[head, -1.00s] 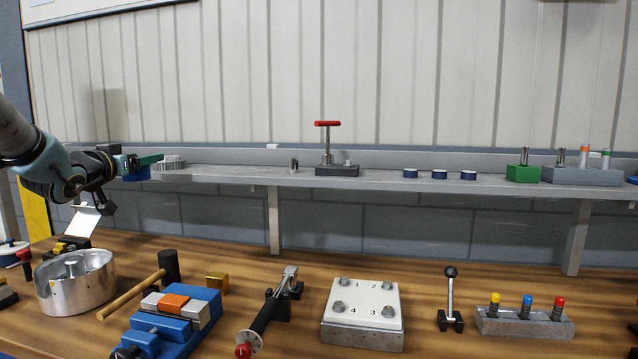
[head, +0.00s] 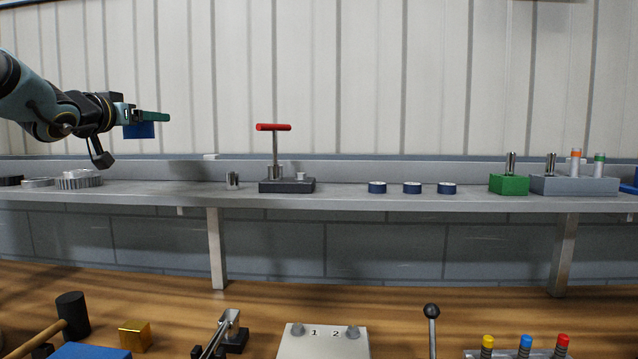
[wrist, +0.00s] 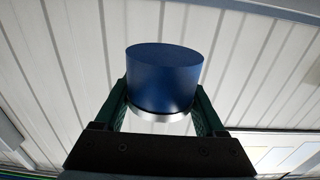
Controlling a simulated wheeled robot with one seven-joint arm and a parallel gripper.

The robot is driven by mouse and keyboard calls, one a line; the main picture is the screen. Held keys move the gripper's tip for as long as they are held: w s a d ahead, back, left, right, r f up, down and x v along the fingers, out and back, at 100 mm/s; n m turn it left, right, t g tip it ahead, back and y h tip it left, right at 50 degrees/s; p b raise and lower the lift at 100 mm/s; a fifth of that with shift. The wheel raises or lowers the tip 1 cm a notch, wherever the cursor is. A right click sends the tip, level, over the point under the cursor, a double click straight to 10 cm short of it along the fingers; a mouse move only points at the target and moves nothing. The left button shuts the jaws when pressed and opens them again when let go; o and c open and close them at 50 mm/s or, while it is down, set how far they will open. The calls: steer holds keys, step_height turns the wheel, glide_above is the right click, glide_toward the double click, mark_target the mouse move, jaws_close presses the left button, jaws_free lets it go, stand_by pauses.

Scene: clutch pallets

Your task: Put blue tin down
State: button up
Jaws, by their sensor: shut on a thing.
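My gripper (head: 146,118) is at the upper left of the head view, raised above the left part of the shelf (head: 360,198). Its green fingers are shut on the blue tin (head: 139,131), which hangs clear of the shelf. In the wrist view the blue tin (wrist: 164,78) sits between the two fingers, with a silver rim at its near end. In the head view the fingers hide part of the tin.
A silver ribbed disc (head: 79,180) is on the shelf below my gripper. A small metal cylinder (head: 232,180), a red-handled press (head: 287,185), several blue-banded discs (head: 412,187) and a green block (head: 509,184) stand further right. Bare shelf lies between disc and cylinder.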

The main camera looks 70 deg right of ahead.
steer(key=shift+f, duration=4.95)
steer(key=shift+f, duration=0.1)
steer(key=o, duration=1.4)
steer(key=b+v, duration=0.2)
steer(key=v, duration=1)
steer(key=shift+b, duration=0.35)
